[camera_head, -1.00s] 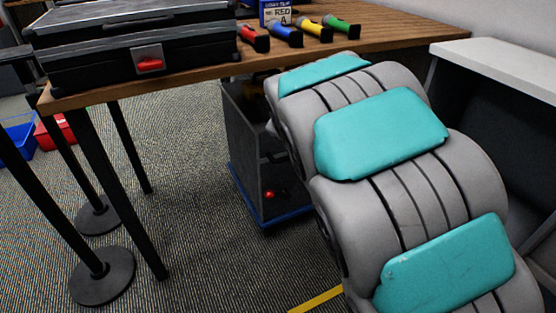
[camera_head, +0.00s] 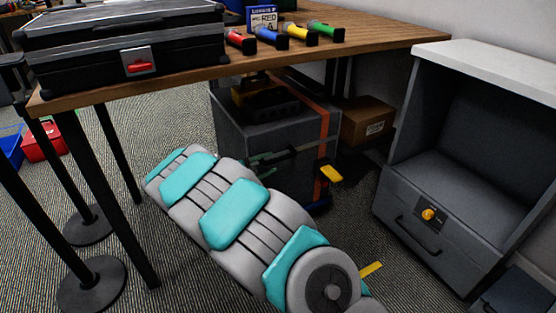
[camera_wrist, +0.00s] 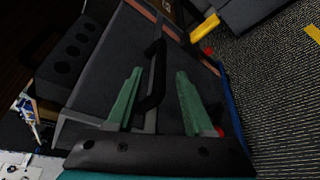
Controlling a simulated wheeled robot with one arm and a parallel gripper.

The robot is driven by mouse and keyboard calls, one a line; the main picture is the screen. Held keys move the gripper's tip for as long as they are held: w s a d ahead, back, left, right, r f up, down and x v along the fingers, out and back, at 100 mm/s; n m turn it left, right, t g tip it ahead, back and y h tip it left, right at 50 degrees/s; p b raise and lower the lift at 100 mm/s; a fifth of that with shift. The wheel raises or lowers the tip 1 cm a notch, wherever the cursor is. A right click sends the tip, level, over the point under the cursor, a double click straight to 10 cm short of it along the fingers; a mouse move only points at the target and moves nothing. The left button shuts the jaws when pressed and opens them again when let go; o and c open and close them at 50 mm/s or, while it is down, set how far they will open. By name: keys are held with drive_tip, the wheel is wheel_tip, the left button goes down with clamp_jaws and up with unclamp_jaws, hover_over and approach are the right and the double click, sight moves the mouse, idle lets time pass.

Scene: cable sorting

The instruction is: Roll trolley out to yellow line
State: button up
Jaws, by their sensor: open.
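The trolley (camera_head: 262,135) is a dark grey box under the wooden table, with an orange strap and a blue base edge. In the wrist view its grey face (camera_wrist: 105,75) fills the middle, with a black bar handle (camera_wrist: 153,85). My gripper (camera_wrist: 158,72) is open, its two green fingers apart with the handle between them; I cannot tell whether either touches it. In the head view my gripper (camera_head: 277,156) is at the trolley's front, partly hidden by my arm. A short piece of the yellow line (camera_head: 371,269) shows on the floor beside my arm.
The wooden table (camera_head: 190,78) carries a black case (camera_head: 125,45) and several coloured torches. Black stanchions (camera_head: 92,285) stand at left. A grey cabinet (camera_head: 440,205) stands at right, and a cardboard box (camera_head: 367,122) is behind the trolley. A yellow piece (camera_head: 331,173) sticks out at the trolley's right.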

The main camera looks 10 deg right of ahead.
sight(276, 160)
drive_tip(key=x, duration=0.6)
drive_tip(key=shift+d, duration=0.25)
clamp_jaws()
idle(1.2)
